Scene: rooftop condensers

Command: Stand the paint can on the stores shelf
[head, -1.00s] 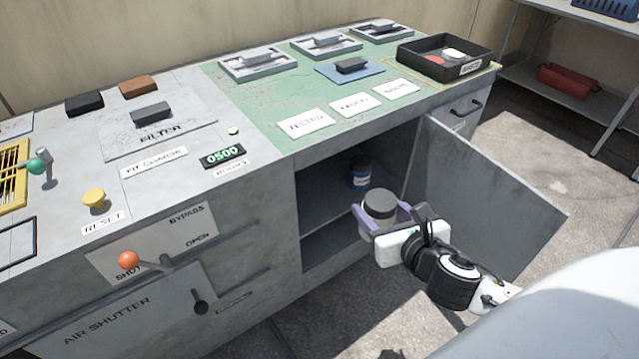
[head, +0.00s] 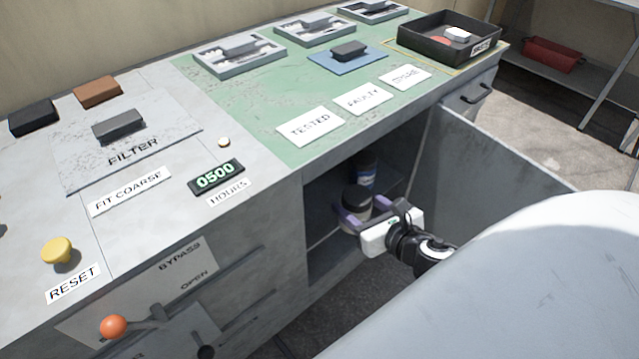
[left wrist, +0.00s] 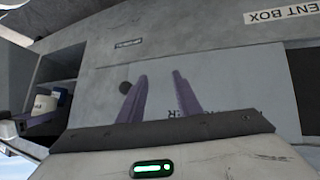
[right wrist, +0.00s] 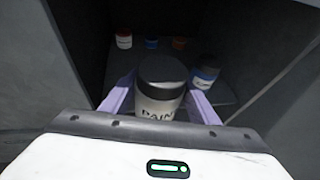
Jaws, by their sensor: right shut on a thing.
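The paint can (right wrist: 158,104) has a dark lid and a pale body with partly visible lettering. My right gripper (head: 352,218) is shut around it and holds it upright at the cupboard opening; the can's dark lid (head: 357,198) shows in the head view. The shelf (right wrist: 226,94) inside the cupboard lies beyond the can, with several small cans on it. I cannot tell whether the held can touches the shelf. My left gripper (left wrist: 160,95) is empty, its fingers apart, in front of the bench's grey front; it is outside the head view.
A blue-labelled can (right wrist: 205,74) stands close on the right beyond the held can. The open cupboard door (head: 500,160) flanks the opening on the right. The bench top (head: 250,130) overhangs it.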

